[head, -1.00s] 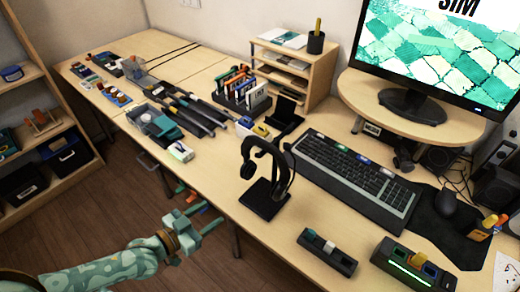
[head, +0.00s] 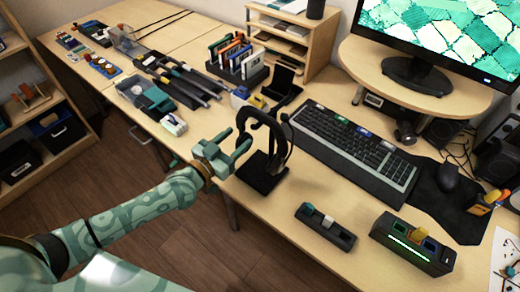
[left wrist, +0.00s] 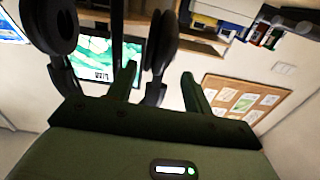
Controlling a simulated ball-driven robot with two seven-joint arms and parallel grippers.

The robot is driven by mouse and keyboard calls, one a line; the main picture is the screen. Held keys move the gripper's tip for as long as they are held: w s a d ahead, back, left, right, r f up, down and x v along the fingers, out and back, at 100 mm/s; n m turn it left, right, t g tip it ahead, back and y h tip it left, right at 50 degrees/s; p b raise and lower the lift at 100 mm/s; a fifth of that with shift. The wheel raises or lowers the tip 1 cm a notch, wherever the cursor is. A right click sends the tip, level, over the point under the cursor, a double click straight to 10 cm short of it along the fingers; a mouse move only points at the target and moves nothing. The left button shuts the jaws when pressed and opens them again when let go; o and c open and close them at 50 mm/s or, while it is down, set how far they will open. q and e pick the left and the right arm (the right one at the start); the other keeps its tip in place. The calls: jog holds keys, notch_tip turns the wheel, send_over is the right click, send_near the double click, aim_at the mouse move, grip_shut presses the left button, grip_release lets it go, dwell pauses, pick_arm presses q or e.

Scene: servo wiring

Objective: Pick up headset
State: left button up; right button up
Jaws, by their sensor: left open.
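The black headset (head: 277,134) hangs on a black stand with a flat square base (head: 262,174) on the desk, left of the keyboard. My left gripper (head: 238,151) is open just to the left of the headset, its fingers pointing toward it. In the left wrist view the headset's dark ear cups show close up, one at the top left and one (left wrist: 161,45) near the middle. The left gripper's two fingers (left wrist: 158,88) stand apart there, with the middle cup seen between them. I cannot tell whether they touch it. My right gripper is not in view.
A keyboard (head: 353,150) lies right of the headset. A black phone-like holder (head: 283,84) stands behind it. A small dark block with buttons (head: 325,227) and a lit device (head: 412,244) sit at front right. The desk in front of the stand is clear.

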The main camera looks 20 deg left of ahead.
aim_at(247, 131)
pick_arm(q)
jog(key=x, duration=0.2)
jog(key=b+x, duration=0.1)
jog(key=x, duration=0.1)
jog(key=shift+s+d+f, duration=0.1)
jog(key=shift+d+f, duration=0.05)
jog(key=shift+d, duration=0.2)
jog(key=shift+w+d, duration=0.15)
jog(key=shift+w, duration=0.2)
jog(key=shift+c, duration=0.9)
grip_shut()
